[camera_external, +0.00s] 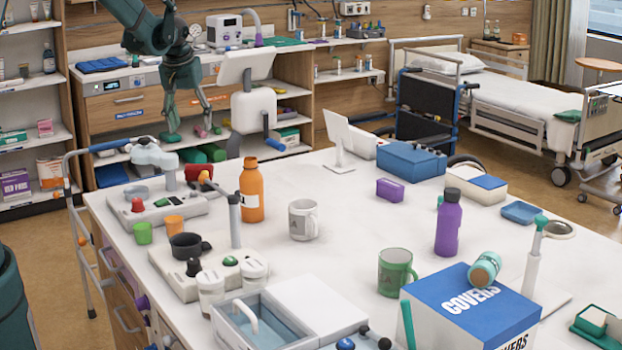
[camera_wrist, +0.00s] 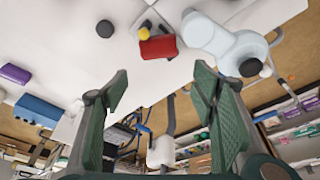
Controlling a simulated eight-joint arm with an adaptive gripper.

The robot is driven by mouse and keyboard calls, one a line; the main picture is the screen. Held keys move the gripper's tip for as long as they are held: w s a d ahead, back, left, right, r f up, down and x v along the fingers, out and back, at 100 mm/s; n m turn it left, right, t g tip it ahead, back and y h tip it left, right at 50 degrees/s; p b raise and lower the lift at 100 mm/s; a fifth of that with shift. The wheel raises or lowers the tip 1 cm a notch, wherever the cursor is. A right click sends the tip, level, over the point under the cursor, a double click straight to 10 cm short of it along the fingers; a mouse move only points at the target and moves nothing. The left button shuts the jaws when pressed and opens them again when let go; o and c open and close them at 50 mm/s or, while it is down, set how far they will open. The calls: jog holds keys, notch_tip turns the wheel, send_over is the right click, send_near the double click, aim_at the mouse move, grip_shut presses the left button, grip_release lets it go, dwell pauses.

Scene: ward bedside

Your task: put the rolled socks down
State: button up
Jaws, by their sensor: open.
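I cannot pick out the rolled socks for certain in either view. A teal roll-shaped thing with a brown end (camera_external: 484,269) lies tilted on top of the blue and white COVERS box (camera_external: 468,308); I cannot tell if it is the socks. My gripper (camera_external: 192,129) hangs beyond the far left edge of the white table (camera_external: 345,255), fingers pointing down. In the wrist view my gripper (camera_wrist: 160,85) has its two green fingers wide apart, with nothing held between them.
Near my gripper on the table are a white jointed device (camera_external: 152,155) and a red block (camera_wrist: 158,47). An orange bottle (camera_external: 251,190), grey mug (camera_external: 303,219), green mug (camera_external: 396,272) and purple bottle (camera_external: 449,222) stand further in. Bare tabletop lies between the mugs.

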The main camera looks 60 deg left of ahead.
dwell(0.3)
jog(key=s+d+r+m+t, duration=0.1)
jog(key=s+d+r, duration=0.2)
jog(key=d+r, duration=0.35)
jog(key=s+d+r+m, duration=0.2)
jog(key=s+d+r, duration=0.2)
jog(key=d, duration=0.5)
jog(key=s+d+r+m+t, duration=0.1)
jog(key=s+d+r, duration=0.2)
jog(key=d+r, duration=0.35)
jog(key=s+d+f+m+t+h, duration=0.1)
jog(key=s+d+m, duration=0.4)
jog(key=s+d, duration=1.5)
jog(key=shift+s+d+t+h, duration=0.25)
jog(key=shift+s+t+h, duration=0.25)
jog(key=shift+t+h, duration=0.3)
jog(key=shift+f, duration=0.1)
notch_tip(320, 180, down, 10)
jog(key=b, duration=1)
jog(key=shift+r, duration=0.2)
